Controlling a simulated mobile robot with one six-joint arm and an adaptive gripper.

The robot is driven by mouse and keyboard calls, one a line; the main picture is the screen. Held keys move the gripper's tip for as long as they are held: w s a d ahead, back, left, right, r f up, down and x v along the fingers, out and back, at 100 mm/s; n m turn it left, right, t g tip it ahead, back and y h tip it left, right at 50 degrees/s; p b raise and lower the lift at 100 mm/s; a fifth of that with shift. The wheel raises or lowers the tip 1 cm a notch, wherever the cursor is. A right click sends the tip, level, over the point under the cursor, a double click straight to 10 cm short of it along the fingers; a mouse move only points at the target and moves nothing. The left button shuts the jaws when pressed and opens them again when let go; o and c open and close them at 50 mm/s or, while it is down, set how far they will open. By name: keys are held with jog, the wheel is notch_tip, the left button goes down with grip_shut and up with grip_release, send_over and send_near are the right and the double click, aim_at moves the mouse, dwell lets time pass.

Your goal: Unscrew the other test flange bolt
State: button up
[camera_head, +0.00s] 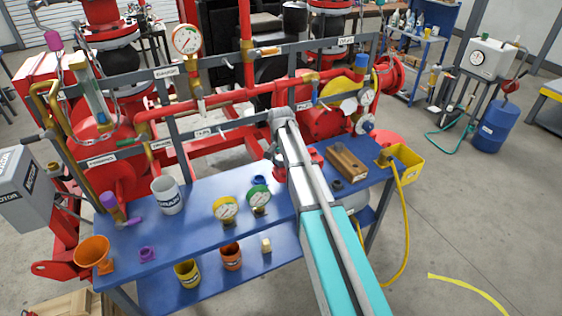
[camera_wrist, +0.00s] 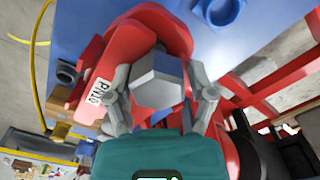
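In the wrist view, a large grey hexagonal bolt head (camera_wrist: 158,80) stands out from a red flange (camera_wrist: 176,32) with a white PN10 label. My gripper (camera_wrist: 163,88) has its two grey fingers on either side of the bolt head. The fingers are apart, with a narrow gap visible at the right side; contact at the left side is unclear. The bolt's shank is hidden behind its head. In the head view, my arm covers most of the flange, and the bolt and fingertips cannot be made out.
Red pipes (camera_head: 215,103) and grey rails stand close behind.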

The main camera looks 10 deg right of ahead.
jog(key=shift+o, duration=1.2)
jog(key=shift+m, duration=0.5)
